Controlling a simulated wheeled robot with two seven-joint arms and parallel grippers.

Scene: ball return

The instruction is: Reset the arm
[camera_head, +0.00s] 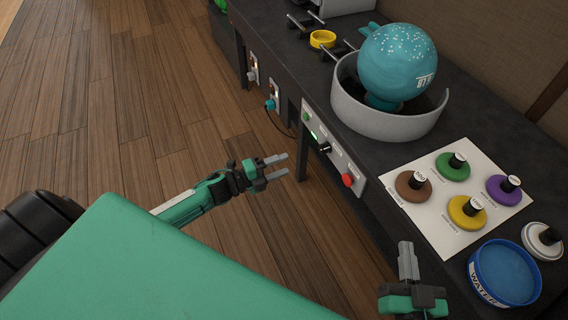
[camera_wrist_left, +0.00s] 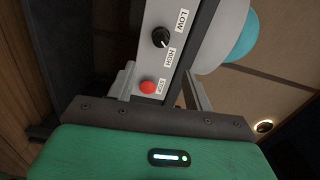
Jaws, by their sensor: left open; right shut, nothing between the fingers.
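My left gripper (camera_head: 282,165) is open and empty, over the floor just left of the table's front side. In the left wrist view its two fingers (camera_wrist_left: 160,85) are apart, with the control panel showing beyond and between them. My right gripper (camera_head: 405,255) is shut with nothing in it, low at the front edge of the table, near the blue water dish (camera_head: 505,272). The panel (camera_head: 330,150) on the table's front has a green button, a black knob (camera_wrist_left: 161,38) and a red stop button (camera_wrist_left: 149,87). No gripper visibly touches the panel.
A teal ball (camera_head: 397,62) sits in a grey round holder (camera_head: 375,118) on the dark table. A white sheet (camera_head: 436,222) carries brown, green, yellow and purple discs with black handles. A yellow ring (camera_head: 322,39) lies at the back. The wooden floor (camera_head: 110,110) at left is clear.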

